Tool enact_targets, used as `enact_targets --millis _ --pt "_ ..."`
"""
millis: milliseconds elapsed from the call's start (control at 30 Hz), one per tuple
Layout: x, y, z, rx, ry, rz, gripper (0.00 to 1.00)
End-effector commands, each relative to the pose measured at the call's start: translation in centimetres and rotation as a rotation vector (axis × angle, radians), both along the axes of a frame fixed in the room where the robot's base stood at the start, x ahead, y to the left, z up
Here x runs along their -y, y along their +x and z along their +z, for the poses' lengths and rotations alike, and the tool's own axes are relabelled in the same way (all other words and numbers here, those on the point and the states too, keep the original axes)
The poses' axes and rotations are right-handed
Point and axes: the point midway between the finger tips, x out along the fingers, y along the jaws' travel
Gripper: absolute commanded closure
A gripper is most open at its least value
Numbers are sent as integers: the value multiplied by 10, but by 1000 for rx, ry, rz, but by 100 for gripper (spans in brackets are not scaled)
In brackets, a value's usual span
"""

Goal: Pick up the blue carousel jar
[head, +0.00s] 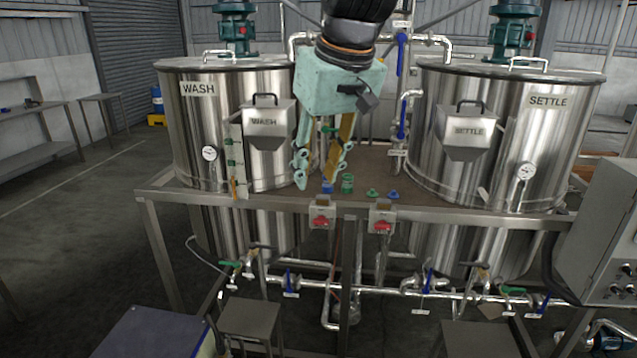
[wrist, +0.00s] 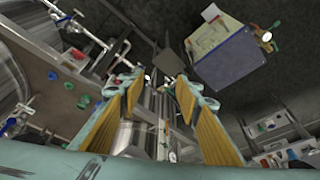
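A small blue jar (head: 327,187) stands on the brown deck between the two tanks in the head view, partly hidden by my gripper's fingers. A green jar (head: 347,184) stands just right of it. My gripper (head: 318,181) points down above the deck, its fingers spread and empty. From the head view I cannot tell how far its tips are from the blue jar. In the wrist view the two fingers (wrist: 153,82) are apart with nothing between them.
A small green piece (head: 372,194) and a small blue piece (head: 393,195) lie further right on the deck. The WASH tank (head: 195,120) stands left and the SETTLE tank (head: 560,135) right. Two red-knobbed switch boxes (head: 321,216) (head: 382,218) sit at the front edge.

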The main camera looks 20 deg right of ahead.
Motion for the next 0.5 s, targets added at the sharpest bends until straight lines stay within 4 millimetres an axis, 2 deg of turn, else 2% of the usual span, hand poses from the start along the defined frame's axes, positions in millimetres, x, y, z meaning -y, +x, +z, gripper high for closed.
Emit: enact_targets --millis 100,500 --pt "10 28 2 -3 1 4 69" --pt "46 116 1 4 3 18 69"
